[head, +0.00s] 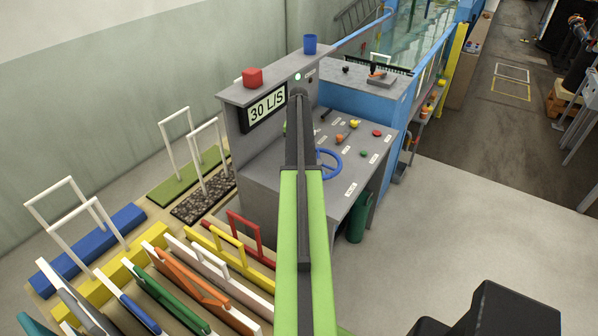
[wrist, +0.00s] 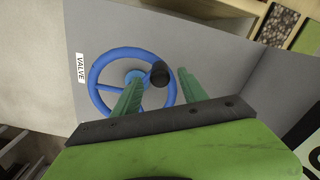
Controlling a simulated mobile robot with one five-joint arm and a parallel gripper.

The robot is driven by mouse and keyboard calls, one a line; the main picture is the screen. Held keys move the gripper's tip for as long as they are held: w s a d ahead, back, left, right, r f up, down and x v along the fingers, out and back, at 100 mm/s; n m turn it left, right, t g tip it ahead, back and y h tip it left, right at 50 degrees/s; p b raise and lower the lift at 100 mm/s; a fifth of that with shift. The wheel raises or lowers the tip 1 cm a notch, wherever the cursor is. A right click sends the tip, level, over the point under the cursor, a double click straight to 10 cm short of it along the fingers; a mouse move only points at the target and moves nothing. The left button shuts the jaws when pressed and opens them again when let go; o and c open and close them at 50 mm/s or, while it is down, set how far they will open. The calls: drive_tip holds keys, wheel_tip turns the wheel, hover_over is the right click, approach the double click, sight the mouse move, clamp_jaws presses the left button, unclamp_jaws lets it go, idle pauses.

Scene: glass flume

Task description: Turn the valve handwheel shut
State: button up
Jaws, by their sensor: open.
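The blue valve handwheel (head: 334,175) is mounted on the grey control desk, just right of my arm, which covers its left part. In the wrist view the handwheel (wrist: 92,77) shows as a blue ring with spokes, next to a white VALVE label (wrist: 80,67). A black knob (wrist: 159,73) stands up at its rim. My gripper (wrist: 156,85) is open, its two green fingers apart and reaching over the wheel's rim side. The knob shows between the fingertips; I cannot tell if either finger touches it. The fingers are hidden in the head view.
A display (head: 267,106) reads 30 L/S on the upright panel, with a red block (head: 252,77) and blue cup (head: 310,44) above. Several coloured knobs dot the desk (head: 350,203). Racked coloured handled panels stand at lower left. Floor (head: 450,240) right of the desk is open.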

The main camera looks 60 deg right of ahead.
wheel_tip(320, 180, down, 6)
drive_tip(key=b, duration=0.4)
drive_tip(key=shift+r, duration=0.25)
drive_tip(key=shift+r, duration=0.1)
clamp_jaws()
idle(0.7)
drive_tip(key=shift+d, duration=0.2)
drive_tip(key=shift+a, duration=0.2)
